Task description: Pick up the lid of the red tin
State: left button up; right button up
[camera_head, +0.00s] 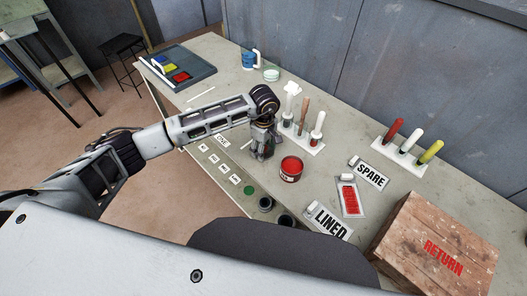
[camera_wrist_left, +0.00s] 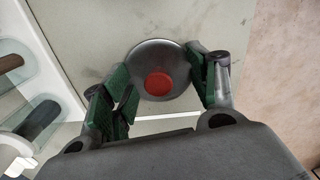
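A grey round lid with a red centre (camera_wrist_left: 158,84) shows in the left wrist view, between the fingers of my left gripper (camera_wrist_left: 157,80). The fingers are spread, one at each side of its rim; I cannot tell whether they touch it. In the head view my left gripper (camera_head: 262,152) points down low over the table, just left of the red tin (camera_head: 291,170), and hides the lid. The red tin stands upright and shows red at its top. My right gripper is not in view.
A rack with brushes (camera_head: 302,135) stands behind the gripper. White label cards (camera_head: 218,158) lie to its left and dark cups (camera_head: 265,203) in front. A RETURN crate (camera_head: 410,235), a LINED sign (camera_head: 328,222) and a rack of coloured rods (camera_head: 405,147) are to the right.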

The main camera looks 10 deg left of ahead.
pick_arm(q)
jog(key=shift+s+f, duration=0.2)
jog(key=c, duration=0.5)
jog(key=shift+a, duration=0.1)
jog(key=shift+c, duration=0.3)
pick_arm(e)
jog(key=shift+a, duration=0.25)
